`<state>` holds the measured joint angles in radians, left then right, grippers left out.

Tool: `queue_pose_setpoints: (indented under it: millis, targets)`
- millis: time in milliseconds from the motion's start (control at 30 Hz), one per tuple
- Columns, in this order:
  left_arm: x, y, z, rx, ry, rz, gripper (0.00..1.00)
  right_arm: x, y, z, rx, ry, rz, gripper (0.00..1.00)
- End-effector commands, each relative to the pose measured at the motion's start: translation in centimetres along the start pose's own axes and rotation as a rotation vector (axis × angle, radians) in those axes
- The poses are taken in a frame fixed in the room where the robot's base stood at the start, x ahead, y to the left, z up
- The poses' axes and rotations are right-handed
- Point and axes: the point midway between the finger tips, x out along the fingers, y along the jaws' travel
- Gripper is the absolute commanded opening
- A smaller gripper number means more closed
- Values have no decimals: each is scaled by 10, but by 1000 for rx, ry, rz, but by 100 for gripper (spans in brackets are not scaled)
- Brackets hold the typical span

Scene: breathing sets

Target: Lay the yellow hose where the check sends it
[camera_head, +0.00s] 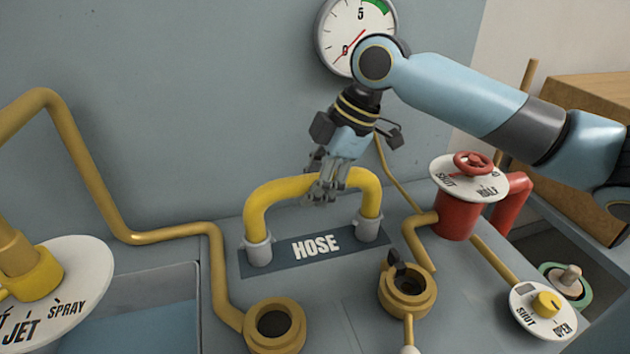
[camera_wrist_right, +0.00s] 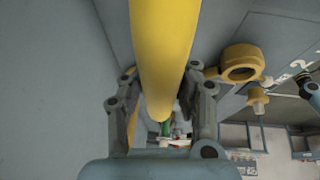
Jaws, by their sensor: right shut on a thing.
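The yellow hose (camera_head: 262,201) is an arch with a grey cuff at each end. Its cuffs stand at the dark HOSE plate (camera_head: 285,252); I cannot tell whether they touch it. My right gripper (camera_head: 325,198) is shut on the yellow hose at the top of the arch. In the right wrist view the hose (camera_wrist_right: 163,55) runs between the fingers (camera_wrist_right: 160,105). A round gauge (camera_head: 338,28) on the wall has a green band at upper right. Its red needle points down left, near 0; my arm covers part of the dial. My left gripper is out of view.
Two brass ports, one open (camera_head: 275,328) and one with a dark piece on it (camera_head: 408,292), stand in front. A red valve (camera_head: 455,213), a SHUT/OPEN dial (camera_head: 543,312), and a JET/SPRAY dial (camera_head: 70,275) stand around. Brass pipes (camera_head: 85,165) cross the panel.

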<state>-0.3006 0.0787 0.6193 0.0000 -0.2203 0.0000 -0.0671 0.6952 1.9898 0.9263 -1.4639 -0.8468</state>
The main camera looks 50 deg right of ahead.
Motion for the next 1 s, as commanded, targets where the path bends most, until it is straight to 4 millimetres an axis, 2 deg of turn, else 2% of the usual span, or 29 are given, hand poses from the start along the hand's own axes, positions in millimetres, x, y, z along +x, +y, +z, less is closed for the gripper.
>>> queue_pose_setpoints:
  millis: [200, 233, 400, 767, 867, 1000]
  targets:
    - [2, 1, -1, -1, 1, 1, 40, 2, 0, 0, -1, 1, 1, 0]
    - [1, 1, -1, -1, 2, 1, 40, 2, 0, 1, 0, 0, 0, 28]
    - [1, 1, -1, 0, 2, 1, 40, 2, 0, 1, 0, 0, 0, 50]
    - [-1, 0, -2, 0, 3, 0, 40, -3, 1, 0, -1, -1, 1, 52]
    - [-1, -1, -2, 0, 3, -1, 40, -14, 1, 1, -4, -4, 2, 52]
    - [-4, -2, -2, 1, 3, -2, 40, -41, 1, 2, -7, -8, 4, 52]
